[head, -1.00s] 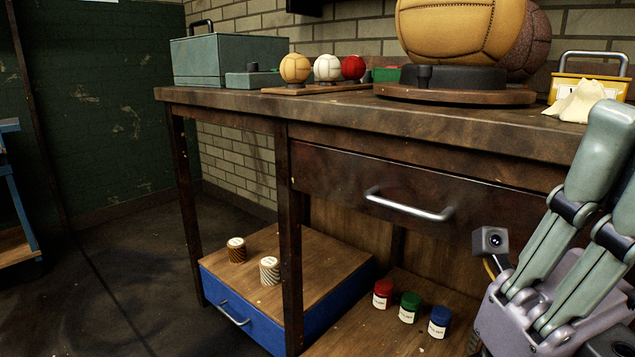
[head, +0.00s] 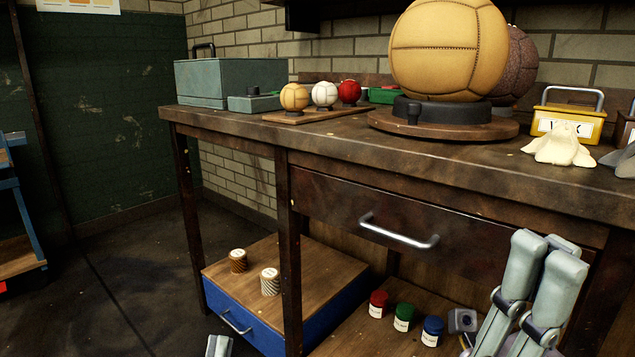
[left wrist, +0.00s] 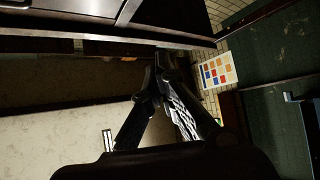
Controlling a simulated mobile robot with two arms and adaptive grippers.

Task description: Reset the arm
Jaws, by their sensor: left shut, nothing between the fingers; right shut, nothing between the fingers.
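My right gripper (head: 545,245) is at the lower right of the head view, fingers pointing up, shut and empty. A tip of my left gripper (head: 218,346) shows at the bottom edge of the head view, left of the blue drawer box (head: 285,313); the rest is out of frame. In the left wrist view, the fingers of my left gripper (left wrist: 163,62) meet at their tips with nothing between them.
On the bench stand a large tan ball (head: 448,50) on a round stand, three small balls, a grey-green metal box (head: 228,82), a yellow caddy (head: 568,122) and a pale cloth (head: 558,146). Red, green and blue jars (head: 403,318) stand below. Floor at left is clear.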

